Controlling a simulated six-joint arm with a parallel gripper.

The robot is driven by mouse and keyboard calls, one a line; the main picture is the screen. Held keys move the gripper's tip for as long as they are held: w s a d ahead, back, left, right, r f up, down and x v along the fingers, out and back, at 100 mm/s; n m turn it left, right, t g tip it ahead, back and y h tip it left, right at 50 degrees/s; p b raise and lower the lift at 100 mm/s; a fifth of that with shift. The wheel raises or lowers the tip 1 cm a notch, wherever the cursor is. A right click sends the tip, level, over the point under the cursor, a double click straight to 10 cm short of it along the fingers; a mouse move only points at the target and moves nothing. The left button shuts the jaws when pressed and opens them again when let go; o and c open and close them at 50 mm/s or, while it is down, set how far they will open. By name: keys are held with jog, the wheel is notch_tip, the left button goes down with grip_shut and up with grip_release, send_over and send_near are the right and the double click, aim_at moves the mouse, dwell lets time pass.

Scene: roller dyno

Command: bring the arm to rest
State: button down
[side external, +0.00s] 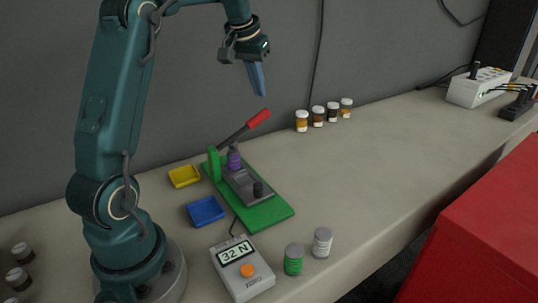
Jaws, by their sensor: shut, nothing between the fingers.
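My gripper (258,80) hangs in the air above the bench, with its blue fingers pointing down and shut with nothing held. It is above and behind the green-based fixture, clear of everything. My teal arm rises from its base at the left of the bench and bends over at the top of the picture. Its upper joints are cut off by the picture's top edge.
Several jars (318,116) line the wall.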

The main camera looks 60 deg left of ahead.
jog(key=shift+d, duration=0.1)
jog(key=s+d+r+m+t, duration=0.1)
jog(key=s+d+r+m, duration=0.15)
jog(key=d, duration=0.55)
jog(key=s+d+r+m+t, duration=0.1)
jog(key=s+d+r, duration=0.25)
jog(key=d, duration=0.35)
jog(key=s+d+f+m+h, duration=0.2)
jog(key=s+d+f, duration=0.5)
jog(key=s+f, duration=0.3)
jog(key=s, duration=0.2)
jog(key=shift+s+d+f, duration=0.35)
jog(key=shift+f, duration=0.05)
